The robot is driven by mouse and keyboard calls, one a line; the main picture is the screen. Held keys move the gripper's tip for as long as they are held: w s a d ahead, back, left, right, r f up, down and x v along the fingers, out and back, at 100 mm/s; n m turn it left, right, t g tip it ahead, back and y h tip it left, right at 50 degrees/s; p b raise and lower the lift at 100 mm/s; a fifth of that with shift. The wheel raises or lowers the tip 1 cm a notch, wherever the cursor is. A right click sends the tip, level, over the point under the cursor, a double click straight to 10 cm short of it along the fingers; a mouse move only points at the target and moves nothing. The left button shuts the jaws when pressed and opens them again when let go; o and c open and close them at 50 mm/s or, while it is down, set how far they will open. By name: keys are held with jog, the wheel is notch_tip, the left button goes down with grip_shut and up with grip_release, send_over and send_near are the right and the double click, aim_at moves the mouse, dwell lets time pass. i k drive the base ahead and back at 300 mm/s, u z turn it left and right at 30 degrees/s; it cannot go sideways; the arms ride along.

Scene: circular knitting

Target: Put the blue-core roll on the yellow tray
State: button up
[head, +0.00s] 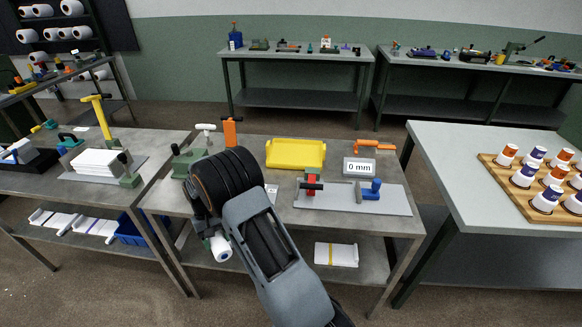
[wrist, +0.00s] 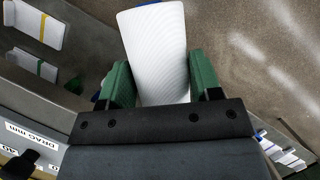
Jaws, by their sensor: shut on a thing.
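My gripper (wrist: 160,76) is shut on a white roll (wrist: 155,40), with one green finger on each side of it. In the head view the roll (head: 220,250) hangs in front of the middle table, below the tabletop, and its lower end shows a blue core. My arm hides most of the gripper in that view. The yellow tray (head: 295,153) lies on the middle table, behind and to the right of the roll, and looks empty.
A lower shelf holds a white pad (head: 336,255). A board of cones (head: 520,182) lies on the right table.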

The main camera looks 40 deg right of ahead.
aim_at(296, 159)
jog(key=k, duration=0.5)
jog(key=u, duration=1.35)
jog(key=i, duration=0.5)
jog(key=z, duration=2.1)
